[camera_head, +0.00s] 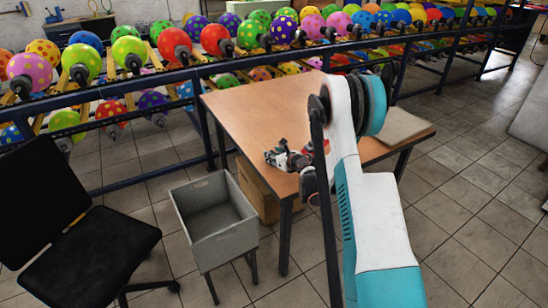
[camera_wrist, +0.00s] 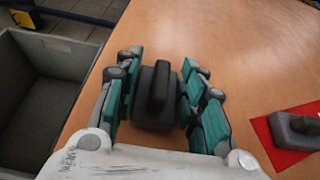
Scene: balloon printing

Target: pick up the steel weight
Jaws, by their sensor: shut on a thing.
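The steel weight (camera_wrist: 157,95) is a dark grey block with a raised black bar on top, in the middle of the wrist view. My gripper (camera_wrist: 161,60) has its teal-padded fingers on both sides of it and is shut on it. It is at or very near the wooden tabletop; I cannot tell whether it is lifted. In the head view my gripper (camera_head: 285,158) is low over the table's near left part, and the weight cannot be made out there.
A similar grey block (camera_wrist: 296,127) lies on a red sheet (camera_wrist: 262,130) to the right on the wooden table (camera_head: 255,105). A grey bin (camera_head: 215,232) stands beside the table's left edge. A black chair (camera_head: 85,255) is further left. Balloon racks (camera_head: 190,72) run behind.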

